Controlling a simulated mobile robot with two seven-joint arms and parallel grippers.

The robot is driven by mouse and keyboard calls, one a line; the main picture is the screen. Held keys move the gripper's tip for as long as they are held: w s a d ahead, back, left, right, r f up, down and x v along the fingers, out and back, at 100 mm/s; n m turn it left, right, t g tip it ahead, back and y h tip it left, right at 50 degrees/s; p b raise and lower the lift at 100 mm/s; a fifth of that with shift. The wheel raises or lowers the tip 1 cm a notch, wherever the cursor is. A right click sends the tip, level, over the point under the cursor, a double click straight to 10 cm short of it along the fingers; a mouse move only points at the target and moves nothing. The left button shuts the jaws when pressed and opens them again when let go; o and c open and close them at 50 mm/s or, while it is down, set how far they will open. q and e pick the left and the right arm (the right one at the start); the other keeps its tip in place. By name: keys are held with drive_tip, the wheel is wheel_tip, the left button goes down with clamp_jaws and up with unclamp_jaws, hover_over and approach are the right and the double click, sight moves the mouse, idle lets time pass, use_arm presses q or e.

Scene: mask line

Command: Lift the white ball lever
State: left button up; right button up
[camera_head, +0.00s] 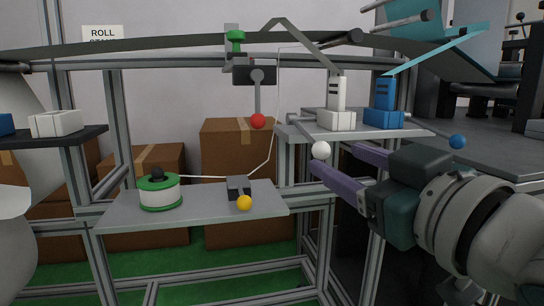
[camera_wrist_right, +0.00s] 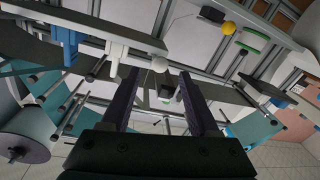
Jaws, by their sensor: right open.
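The white ball (camera_head: 321,150) sits at the end of a dark lever rod that comes from a white base (camera_head: 336,118) on the right-hand grey shelf. My right gripper (camera_head: 338,161) is open, with its two purple fingers pointing at the ball from the right and slightly below. In the right wrist view, the white ball (camera_wrist_right: 160,64) shows between the two dark fingers, near their tips (camera_wrist_right: 158,78). I cannot tell whether it touches either finger. Nothing is gripped. My left gripper is not in view; only pale arm parts show at the left edge.
A blue lever base (camera_head: 384,118) with a blue ball (camera_head: 457,142) stands right of the white one. A red ball lever (camera_head: 258,120) hangs behind. A lower shelf (camera_head: 220,207) carries a green-and-white roll (camera_head: 159,192) and a yellow ball (camera_head: 244,203). Metal frame posts surround the area.

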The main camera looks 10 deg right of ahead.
sight(326, 153)
drive_tip(key=w, duration=0.4)
drive_tip(key=w+a+b, duration=0.1)
drive_tip(key=w, duration=0.1)
drive_tip(key=shift+w, duration=0.1)
clamp_jaws()
idle(0.4)
idle(0.9)
